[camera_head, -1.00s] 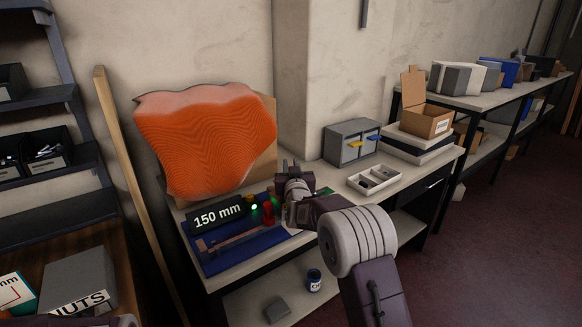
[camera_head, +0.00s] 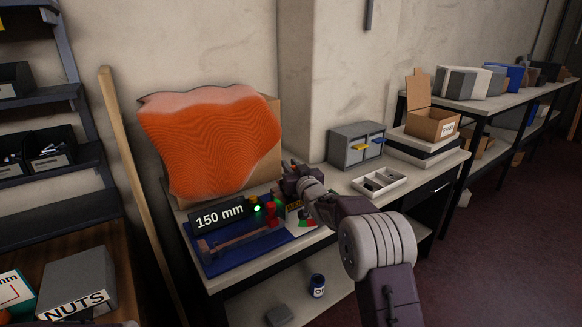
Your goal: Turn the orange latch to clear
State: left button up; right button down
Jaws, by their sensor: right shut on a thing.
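My right gripper (camera_head: 284,196) is over the back right of the blue mat (camera_head: 262,254) on the bench, beside a small red part (camera_head: 271,212). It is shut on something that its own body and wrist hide. I cannot make out an orange latch; small red, yellow and green parts cluster just left of the gripper. A lit green lamp (camera_head: 257,209) shows there, next to a black sign reading 150 mm (camera_head: 220,216). My left gripper is not in view.
A grey drawer box (camera_head: 355,146) and a white divided tray (camera_head: 379,182) stand to the right on the bench. A wooden plank (camera_head: 135,180) leans at the left.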

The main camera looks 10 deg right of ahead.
jog(key=c, duration=1.3)
grip_release()
jog(key=s+d+p, duration=0.1)
jog(key=s, duration=0.8)
jog(key=shift+f, duration=0.1)
